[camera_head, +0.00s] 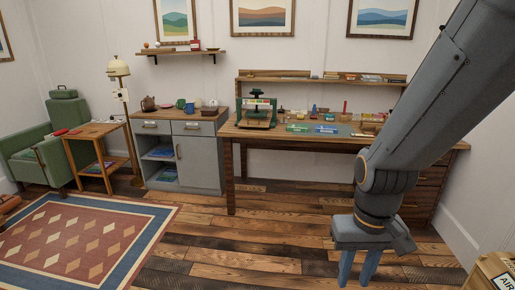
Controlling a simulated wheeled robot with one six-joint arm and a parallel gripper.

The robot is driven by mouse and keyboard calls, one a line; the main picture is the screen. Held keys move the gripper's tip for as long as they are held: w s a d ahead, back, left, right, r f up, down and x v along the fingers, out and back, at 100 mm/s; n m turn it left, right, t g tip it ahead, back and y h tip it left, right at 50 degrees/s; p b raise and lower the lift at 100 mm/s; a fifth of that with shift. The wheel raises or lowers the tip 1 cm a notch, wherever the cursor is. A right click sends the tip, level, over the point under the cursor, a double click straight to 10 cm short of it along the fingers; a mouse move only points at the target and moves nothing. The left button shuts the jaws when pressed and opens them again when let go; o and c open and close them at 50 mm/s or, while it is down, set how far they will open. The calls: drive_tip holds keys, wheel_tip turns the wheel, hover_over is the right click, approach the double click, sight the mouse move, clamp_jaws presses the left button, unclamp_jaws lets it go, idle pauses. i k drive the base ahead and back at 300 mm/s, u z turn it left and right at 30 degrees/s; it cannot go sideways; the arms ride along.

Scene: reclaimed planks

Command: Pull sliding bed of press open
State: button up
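A small green press (257,112) stands on the left part of the wooden workbench (231,133) against the back wall. Its dark bed lies low at its base, and I cannot tell how far it is slid out. My gripper (358,268) hangs from my arm at the lower right, pointing down over the plank floor. Its two blue-grey fingers are spread apart with nothing between them. It is well in front of the bench and to the right of the press, apart from both.
A grey cabinet (199,155) stands left of the bench. A green armchair (38,158), a side table (92,130) and a floor lamp (118,68) are farther left. A patterned rug (75,240) covers the left floor. A box (490,272) sits at the lower right. The plank floor before the bench is clear.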

sight(246, 121)
drive_tip(key=u, duration=0.15)
drive_tip(key=i, duration=1.75)
drive_tip(key=u, duration=0.2)
drive_tip(key=i, duration=2.1)
drive_tip(key=u, duration=0.05)
